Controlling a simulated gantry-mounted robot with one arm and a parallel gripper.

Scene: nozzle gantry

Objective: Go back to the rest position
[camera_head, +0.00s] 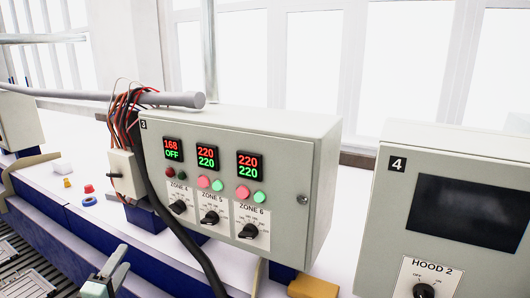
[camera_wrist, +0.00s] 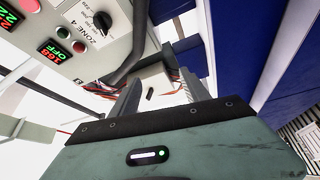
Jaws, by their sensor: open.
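My gripper (camera_head: 124,257) shows at the bottom left of the head view, in front of and below the grey control box (camera_head: 320,170) marked 3. In the wrist view its two grey fingers stand apart with nothing between them (camera_wrist: 162,78). The box has three displays. The ZONE 4 display (camera_head: 173,149) reads 168 and OFF, and its lamps are dark. The ZONE 5 display (camera_head: 207,157) and ZONE 6 display (camera_head: 249,164) read 220 over 220, with lit lamps. The ZONE 4 knob (camera_head: 178,207) also shows in the wrist view (camera_wrist: 102,22), clear of the fingers.
A white box (camera_head: 125,173) with red and black wires and a thick black cable (camera_head: 180,228) are near my gripper. A second cabinet (camera_head: 390,215) marked 4 stands at the right. Small coloured parts, including a blue ring (camera_head: 89,201), lie on the white surface at the left.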

